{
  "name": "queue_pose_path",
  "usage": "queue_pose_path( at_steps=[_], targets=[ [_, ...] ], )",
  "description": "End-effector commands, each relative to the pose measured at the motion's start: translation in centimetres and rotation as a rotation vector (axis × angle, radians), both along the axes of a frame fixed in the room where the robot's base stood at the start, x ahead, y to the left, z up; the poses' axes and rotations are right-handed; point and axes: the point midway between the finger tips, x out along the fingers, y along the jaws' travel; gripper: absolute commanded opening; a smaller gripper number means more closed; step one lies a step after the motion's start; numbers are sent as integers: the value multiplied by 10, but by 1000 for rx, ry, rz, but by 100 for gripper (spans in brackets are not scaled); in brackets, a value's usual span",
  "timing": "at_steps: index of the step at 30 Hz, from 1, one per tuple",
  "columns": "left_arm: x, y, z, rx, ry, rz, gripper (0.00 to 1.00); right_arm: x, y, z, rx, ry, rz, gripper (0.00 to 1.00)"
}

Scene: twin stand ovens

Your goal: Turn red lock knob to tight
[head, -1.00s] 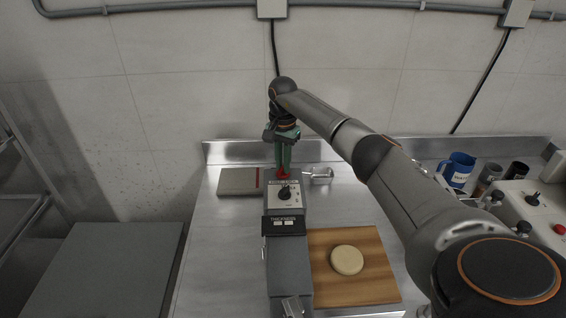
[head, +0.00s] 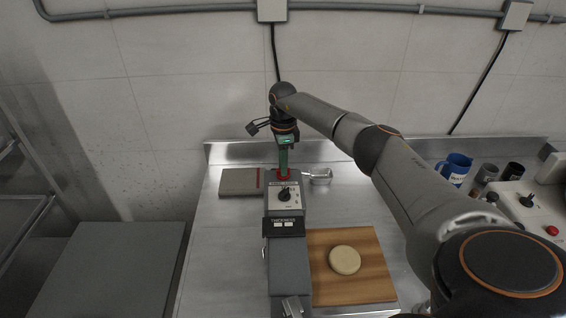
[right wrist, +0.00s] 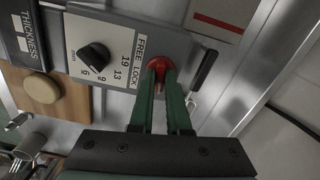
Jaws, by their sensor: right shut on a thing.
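The red lock knob (head: 284,177) stands on the far end of the grey dough machine (head: 288,262). My right gripper (head: 283,171) points down at it from above, its green fingers shut on the knob. In the right wrist view the red knob (right wrist: 158,65) sits between the two green fingertips, beside the printed words FREE and LOCK. The fingers hide part of the knob, and I cannot read its exact setting. My left gripper is not in view.
A black thickness dial (head: 284,195) sits just in front of the red knob. A wooden board (head: 374,282) with a round of dough (head: 345,260) lies to the right. A metal scoop (head: 319,174) and a flat grey box (head: 238,181) flank the knob. A blue jug (head: 456,168) stands far right.

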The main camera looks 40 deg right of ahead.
Motion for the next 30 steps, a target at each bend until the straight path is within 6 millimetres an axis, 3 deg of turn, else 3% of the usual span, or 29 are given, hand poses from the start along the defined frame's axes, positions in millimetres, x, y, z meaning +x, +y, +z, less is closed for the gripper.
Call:
queue_pose_path(
  at_steps=[30],
  targets=[
    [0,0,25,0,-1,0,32,0,-1,1,-3,-2,-967,0]
  ],
)
